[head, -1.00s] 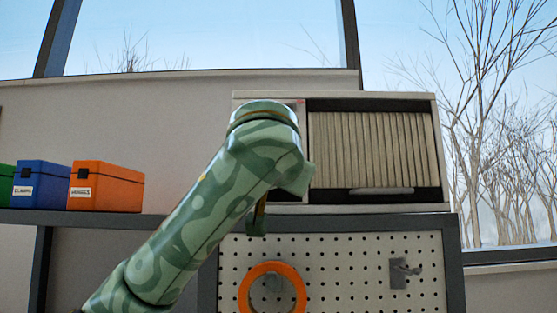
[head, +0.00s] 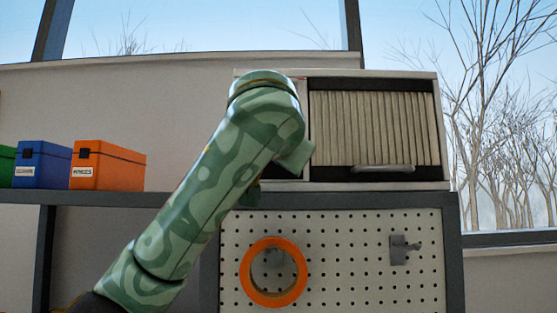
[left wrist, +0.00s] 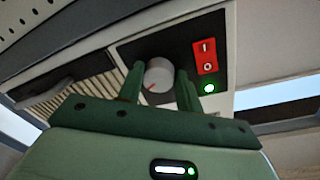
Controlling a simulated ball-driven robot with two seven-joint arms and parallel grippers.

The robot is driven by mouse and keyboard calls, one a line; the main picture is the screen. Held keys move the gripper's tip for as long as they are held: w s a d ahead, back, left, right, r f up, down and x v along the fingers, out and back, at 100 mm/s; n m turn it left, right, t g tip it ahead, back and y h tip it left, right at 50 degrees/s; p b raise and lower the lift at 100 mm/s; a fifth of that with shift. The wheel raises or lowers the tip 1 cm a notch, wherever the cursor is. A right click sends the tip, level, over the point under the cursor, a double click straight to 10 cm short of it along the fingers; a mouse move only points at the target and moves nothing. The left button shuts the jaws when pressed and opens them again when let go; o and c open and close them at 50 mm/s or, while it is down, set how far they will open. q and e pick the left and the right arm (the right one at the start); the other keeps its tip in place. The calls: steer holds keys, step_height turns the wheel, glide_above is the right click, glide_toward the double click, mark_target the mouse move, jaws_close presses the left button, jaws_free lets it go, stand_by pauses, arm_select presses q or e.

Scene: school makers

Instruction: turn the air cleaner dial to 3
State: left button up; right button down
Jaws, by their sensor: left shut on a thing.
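The air cleaner (head: 442,130) is a pale box with a pleated filter behind a dark opening, on the shelf in the head view. My left arm covers its left part, so the dial is hidden there. In the left wrist view the dial (left wrist: 159,72) is a round grey knob on a dark panel, with a small red mark near its lower left edge. No numbers are legible. My left gripper (left wrist: 161,77) has its green fingers on either side of the dial and is shut on it. My right gripper is not in view.
A red rocker switch (left wrist: 206,56) and a lit green lamp (left wrist: 209,88) sit beside the dial. In the head view, an orange box (head: 107,170) and a blue box (head: 42,165) stand left on the shelf. An orange ring (head: 246,272) hangs on the pegboard (head: 350,270) below.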

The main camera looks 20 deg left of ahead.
arm_select(q)
steer(key=shift+r+m+g+b, duration=0.15)
steer(key=shift+m+b, duration=0.7)
steer(key=shift+m, duration=1.7)
steer(key=shift+r+m+g+b, duration=0.15)
steer(key=shift+m+b, duration=0.7)
steer(key=shift+m, duration=1.7)
steer(key=shift+f, duration=0.1)
steer(key=o, duration=1)
steer(key=shift+d, duration=0.15)
